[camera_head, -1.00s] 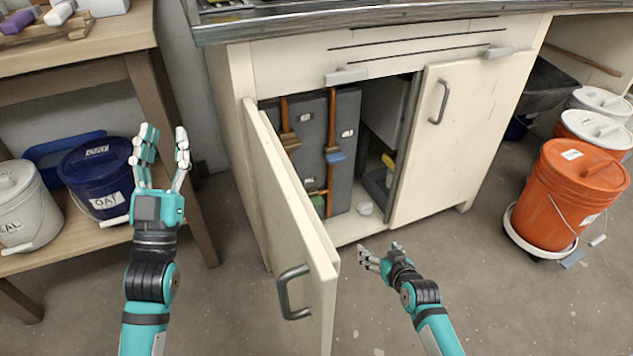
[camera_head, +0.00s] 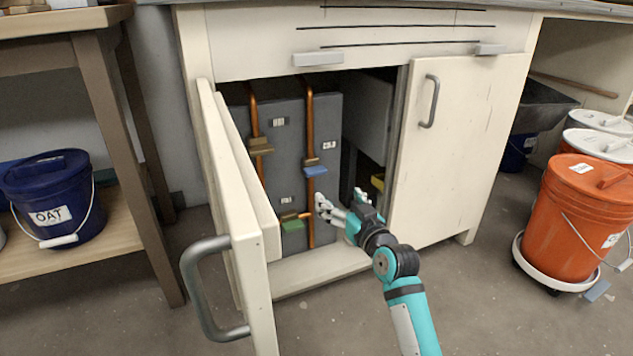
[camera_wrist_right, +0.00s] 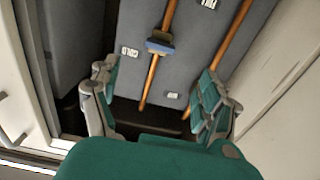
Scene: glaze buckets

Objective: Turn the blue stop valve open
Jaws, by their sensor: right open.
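The blue stop valve (camera_head: 316,171) is a small blue handle on the right copper pipe (camera_head: 310,115) inside the open cabinet. It also shows in the right wrist view (camera_wrist_right: 159,46), beyond the fingertips, near a "COLD" label. My right gripper (camera_head: 341,198) is open and empty at the cabinet opening, below and to the right of the blue handle and apart from it. In the right wrist view its fingers (camera_wrist_right: 155,100) are spread wide with the handle ahead between them. My left gripper is out of the head view.
A brass-coloured valve (camera_head: 260,146) sits on the left pipe and a green valve (camera_head: 293,225) lower down. The open left door (camera_head: 236,200) juts forward; the right door (camera_head: 458,140) is shut. Orange and white buckets (camera_head: 582,215) stand at right, a blue bucket (camera_head: 50,190) at left.

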